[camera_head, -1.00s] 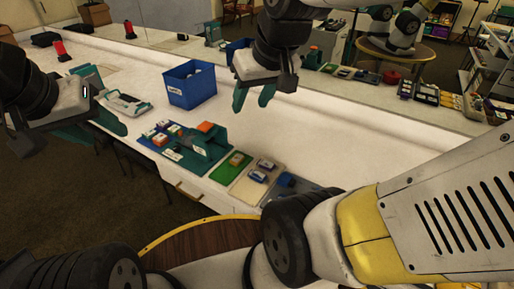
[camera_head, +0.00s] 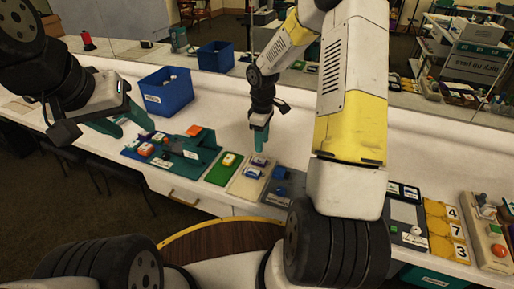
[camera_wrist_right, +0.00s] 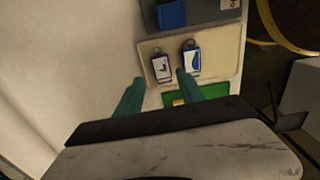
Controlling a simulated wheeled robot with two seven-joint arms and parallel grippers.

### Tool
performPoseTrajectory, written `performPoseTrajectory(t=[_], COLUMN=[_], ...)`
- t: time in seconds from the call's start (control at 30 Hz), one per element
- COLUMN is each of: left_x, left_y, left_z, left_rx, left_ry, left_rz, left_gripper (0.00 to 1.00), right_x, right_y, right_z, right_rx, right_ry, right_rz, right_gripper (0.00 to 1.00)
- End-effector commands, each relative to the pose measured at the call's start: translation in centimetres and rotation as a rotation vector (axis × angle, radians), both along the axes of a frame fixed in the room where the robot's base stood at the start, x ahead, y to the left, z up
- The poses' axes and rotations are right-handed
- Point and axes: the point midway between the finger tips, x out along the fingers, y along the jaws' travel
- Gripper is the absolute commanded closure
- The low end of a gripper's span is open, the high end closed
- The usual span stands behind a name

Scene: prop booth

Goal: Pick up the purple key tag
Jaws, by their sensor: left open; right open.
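The purple key tag (camera_head: 260,161) lies on the beige mat (camera_head: 240,187), at its far end. In the right wrist view the purple key tag (camera_wrist_right: 161,69) is white-faced with a purple mark and a ring. A blue key tag (camera_head: 252,172) lies beside it, also in the right wrist view (camera_wrist_right: 192,61). My right gripper (camera_head: 261,146) is open and points down just over the far end of the mat. In the right wrist view the purple tag appears between its fingertips (camera_wrist_right: 160,76); the height gap is unclear. My left gripper (camera_head: 132,123) is open and empty, left of the mats.
A green mat (camera_head: 215,174) with a yellowish item lies left of the beige mat, and a grey tray (camera_head: 284,195) with a blue item lies right. A blue bin (camera_head: 165,92) stands behind.

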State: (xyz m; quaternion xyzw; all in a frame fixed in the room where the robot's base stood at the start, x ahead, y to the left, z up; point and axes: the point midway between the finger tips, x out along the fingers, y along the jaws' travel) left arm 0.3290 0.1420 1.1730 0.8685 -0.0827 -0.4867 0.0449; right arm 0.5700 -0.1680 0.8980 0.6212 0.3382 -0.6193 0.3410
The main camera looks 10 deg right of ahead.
Motion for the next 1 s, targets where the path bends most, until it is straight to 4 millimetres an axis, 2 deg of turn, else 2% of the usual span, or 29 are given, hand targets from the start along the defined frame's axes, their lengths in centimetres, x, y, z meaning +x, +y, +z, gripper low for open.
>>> performPoseTrajectory(t=[0.43,0.63,0.73,0.9,1.0], left_x=[0.0,0.0,0.0,0.0,0.0], left_y=[0.0,0.0,0.0,0.0,0.0], left_z=[0.0,0.0,0.0,0.0,0.0], left_rx=[0.000,0.000,0.000,0.000,0.000], left_ry=[0.000,0.000,0.000,0.000,0.000], left_rz=[0.000,0.000,0.000,0.000,0.000], left_gripper=[0.50,0.50,0.50,0.50,0.50], right_x=[-0.2,-0.3,-0.3,-0.2,-0.2], right_y=[-0.1,-0.1,-0.2,-0.2,-0.2], right_z=[-4.5,-7.5,-8.2,-8.2,-8.2], right_rx=[0.002,0.002,0.002,0.002,0.002], right_ry=[0.007,0.007,0.006,0.005,0.005], right_rz=[0.007,0.007,0.006,0.005,0.005], right_gripper=[0.55,0.55,0.55,0.55,0.72])
